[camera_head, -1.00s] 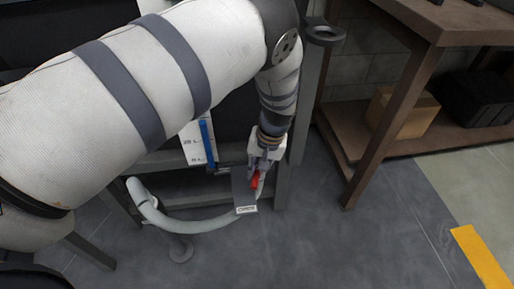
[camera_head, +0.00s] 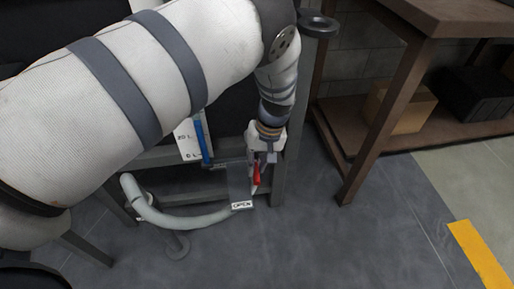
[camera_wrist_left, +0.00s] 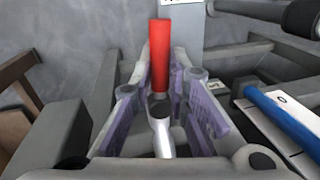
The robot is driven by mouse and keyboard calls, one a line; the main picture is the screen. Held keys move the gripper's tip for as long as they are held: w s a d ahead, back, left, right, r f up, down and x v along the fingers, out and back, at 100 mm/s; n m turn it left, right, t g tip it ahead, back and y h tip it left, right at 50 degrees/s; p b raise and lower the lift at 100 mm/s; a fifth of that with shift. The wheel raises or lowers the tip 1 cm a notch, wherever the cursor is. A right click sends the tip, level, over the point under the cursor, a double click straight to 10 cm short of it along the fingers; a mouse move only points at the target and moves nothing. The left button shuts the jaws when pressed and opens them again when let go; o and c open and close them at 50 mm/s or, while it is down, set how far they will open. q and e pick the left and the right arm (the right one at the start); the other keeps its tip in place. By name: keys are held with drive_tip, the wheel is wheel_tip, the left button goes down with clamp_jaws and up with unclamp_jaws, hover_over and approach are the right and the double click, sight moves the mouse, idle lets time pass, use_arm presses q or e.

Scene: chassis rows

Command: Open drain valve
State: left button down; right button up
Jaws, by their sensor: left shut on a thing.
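The drain valve's red handle (camera_head: 257,173) shows low beside the grey frame in the head view, just below my left gripper (camera_head: 262,158). In the left wrist view the red handle (camera_wrist_left: 160,55) stands upright between the purple-padded fingers of my left gripper (camera_wrist_left: 163,90), with a pale metal stem below it. The gripper is shut on the handle. A pale hose (camera_head: 185,221) curves left from behind the plate. The valve body is mostly hidden. My right gripper is not in view.
A white level scale with a blue strip (camera_head: 204,135) is left of the gripper; its blue tube (camera_wrist_left: 283,115) is close on the right in the wrist view. A brown workbench (camera_head: 372,120) with a cardboard box (camera_head: 400,108) stands at right. The floor between is clear.

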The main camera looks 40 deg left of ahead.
sight(257, 168)
use_arm(q)
drive_tip(key=c, duration=1.6)
unclamp_jaws()
drive_tip(key=shift+o, duration=0.2)
wheel_tip(257, 168, up, 10)
